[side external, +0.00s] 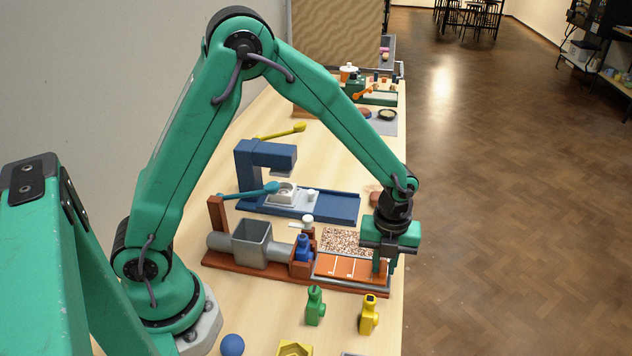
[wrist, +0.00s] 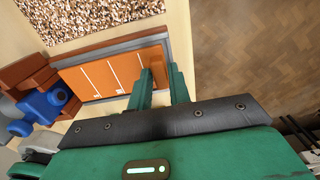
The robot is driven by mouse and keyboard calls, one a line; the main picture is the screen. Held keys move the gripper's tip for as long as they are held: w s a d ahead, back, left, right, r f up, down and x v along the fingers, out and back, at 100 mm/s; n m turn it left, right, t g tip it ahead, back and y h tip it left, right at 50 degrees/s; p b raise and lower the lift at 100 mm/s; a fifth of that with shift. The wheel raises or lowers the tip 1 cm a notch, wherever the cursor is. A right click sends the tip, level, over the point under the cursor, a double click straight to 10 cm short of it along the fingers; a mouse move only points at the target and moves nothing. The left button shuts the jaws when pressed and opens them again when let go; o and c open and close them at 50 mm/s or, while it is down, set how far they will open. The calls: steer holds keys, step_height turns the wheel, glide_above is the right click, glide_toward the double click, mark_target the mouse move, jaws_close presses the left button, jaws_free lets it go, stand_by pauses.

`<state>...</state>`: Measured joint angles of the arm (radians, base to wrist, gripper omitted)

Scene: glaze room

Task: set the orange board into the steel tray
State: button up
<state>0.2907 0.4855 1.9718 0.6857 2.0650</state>
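The orange board (side external: 345,267) is a flat panel with thin white lines across it. It lies within the grey rim of the steel tray (side external: 340,284), at the right end of the red-brown stand. I cannot tell whether it sits fully flat. The board also shows in the wrist view (wrist: 85,80), with the tray's grey rim (wrist: 105,50) along its far edge. An upright orange block (wrist: 158,68) rises at the board's right end. My gripper (side external: 385,268) is low over that end. Its two green fingers (wrist: 160,82) flank the block and appear to touch both sides.
On the stand are a grey hopper (side external: 251,241) and a blue piece (side external: 303,248). A speckled slab (side external: 347,241) lies behind the tray. Green (side external: 315,307) and yellow (side external: 369,315) bottles stand in front. The table edge is close on the right.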

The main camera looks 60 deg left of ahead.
steer(key=shift+o, duration=1.4)
step_height(320, 180, up, 12)
steer(key=shift+r, duration=0.2)
